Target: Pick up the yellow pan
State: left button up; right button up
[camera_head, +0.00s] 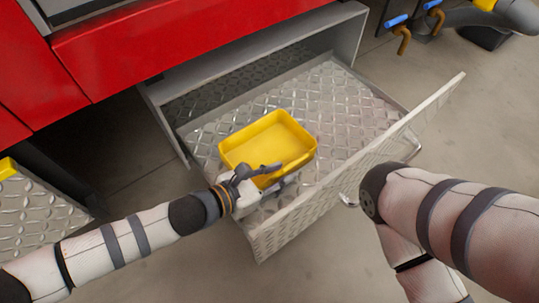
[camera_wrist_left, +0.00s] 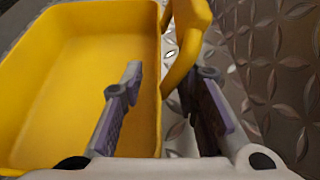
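The yellow pan (camera_head: 267,140) is a shallow rectangular tray resting on the floor of an open drawer. My left gripper (camera_head: 284,174) reaches over the drawer front to the pan's near side. In the left wrist view the pan (camera_wrist_left: 80,70) fills the left half. The left gripper (camera_wrist_left: 170,75) is open there, one finger over the pan's inside and the other outside, with the pan wall between them. A yellow handle-like part (camera_wrist_left: 188,40) rises beyond the fingertips. I cannot tell whether either finger touches the pan. My right gripper is out of view.
The drawer (camera_head: 350,110) has a diamond-plate floor and a raised front panel (camera_head: 430,110) with a handle. A red cabinet (camera_head: 170,40) stands above it. Clear drawer floor lies right of the pan. Blue and orange hooked items (camera_head: 402,35) are at the top right.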

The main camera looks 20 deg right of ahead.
pick_arm(q)
grip_shut()
dwell(0.4)
